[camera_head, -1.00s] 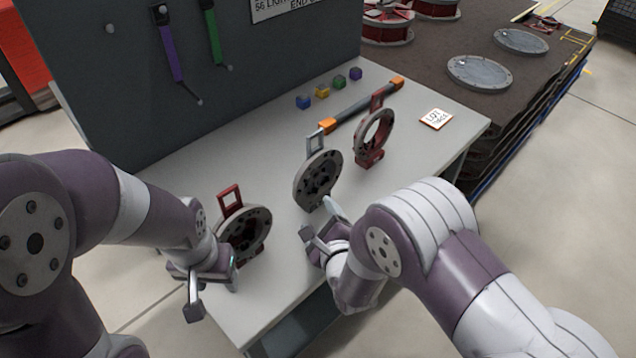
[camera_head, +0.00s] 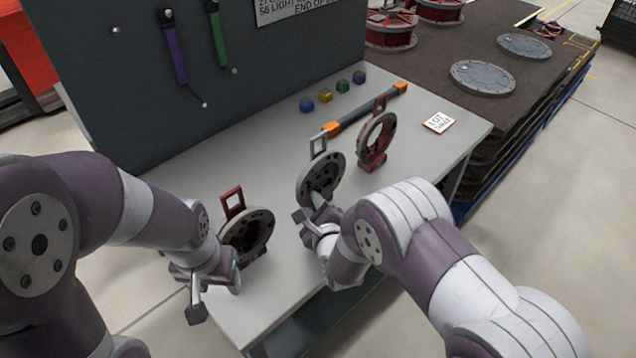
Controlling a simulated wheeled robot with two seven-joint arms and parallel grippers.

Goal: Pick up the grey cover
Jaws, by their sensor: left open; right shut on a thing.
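A round grey cover (camera_head: 320,177) with a square grey handle loop on top stands upright mid-table in the head view. My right gripper (camera_head: 309,208) is at its lower front edge and shut on it; the grip itself is partly hidden by the gripper's own body. My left gripper (camera_head: 215,297) is open and empty over the table's front left edge. It is in front of a dark round part with a red handle (camera_head: 248,232), which it partly hides.
A red ring stand (camera_head: 376,141) stands right of the cover. Behind lie an orange-ended bar (camera_head: 368,110), several small coloured blocks (camera_head: 326,95) and a white label card (camera_head: 439,122). A dark upright panel (camera_head: 270,60) bounds the back. Grey discs (camera_head: 483,77) lie on the dark stack beyond.

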